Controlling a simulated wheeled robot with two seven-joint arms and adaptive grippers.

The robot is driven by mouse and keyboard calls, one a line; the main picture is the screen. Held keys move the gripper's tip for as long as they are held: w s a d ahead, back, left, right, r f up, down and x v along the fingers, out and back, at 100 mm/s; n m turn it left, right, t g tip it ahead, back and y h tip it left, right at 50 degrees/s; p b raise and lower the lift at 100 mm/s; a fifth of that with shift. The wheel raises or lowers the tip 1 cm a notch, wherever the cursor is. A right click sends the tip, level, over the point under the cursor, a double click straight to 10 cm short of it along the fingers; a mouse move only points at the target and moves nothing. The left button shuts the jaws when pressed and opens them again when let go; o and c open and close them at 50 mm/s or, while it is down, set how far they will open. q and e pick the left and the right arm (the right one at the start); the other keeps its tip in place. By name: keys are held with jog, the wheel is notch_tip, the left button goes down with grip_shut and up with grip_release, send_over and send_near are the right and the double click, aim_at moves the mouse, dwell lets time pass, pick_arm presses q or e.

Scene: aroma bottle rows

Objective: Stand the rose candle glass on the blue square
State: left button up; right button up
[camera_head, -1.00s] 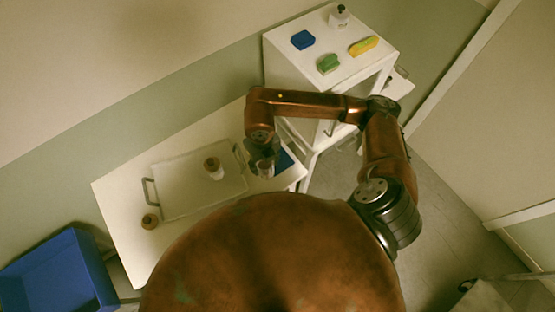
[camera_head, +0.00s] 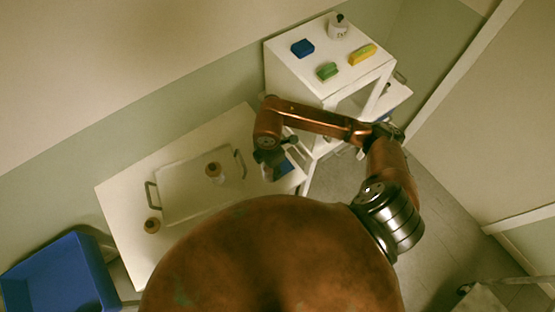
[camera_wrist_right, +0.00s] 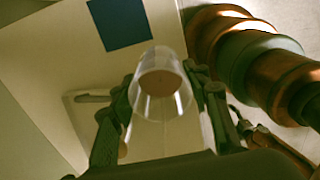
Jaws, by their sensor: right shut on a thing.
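The rose candle glass (camera_wrist_right: 160,84) is a clear tumbler with pinkish wax, held between the two fingers of my right gripper (camera_wrist_right: 168,100). In the head view my right gripper (camera_head: 268,168) points down over the right end of the white table and largely hides the glass. The blue square (camera_head: 286,167) lies on the table just right of the gripper, partly covered by it. In the wrist view the blue square (camera_wrist_right: 120,23) shows whole-width beyond the glass, up and left of it, with bare table between them in the picture. My left gripper is not in view.
A white tray (camera_head: 180,208) with handles lies left of the gripper, with a brown-topped bottle (camera_head: 213,171) on it. Another bottle (camera_head: 152,226) stands at the table's left. A white cabinet (camera_head: 317,87) rises behind right, bearing sponges and a dispenser. A blue bin (camera_head: 62,275) is lower left.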

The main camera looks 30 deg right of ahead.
jog(key=w+d+f, duration=0.2)
jog(key=f, duration=0.1)
jog(key=w+d+f+p, duration=0.1)
jog(key=w+d+f, duration=0.1)
jog(key=f, duration=0.2)
jog(key=w+d+f+p, duration=0.1)
jog(key=w+d+f, duration=0.2)
jog(key=shift+f, duration=0.25)
jog(key=shift+d+f, duration=0.1)
jog(key=shift+f, duration=0.25)
jog(key=shift+f, duration=0.2)
jog(key=o, duration=1.3)
jog(key=shift+o, duration=0.2)
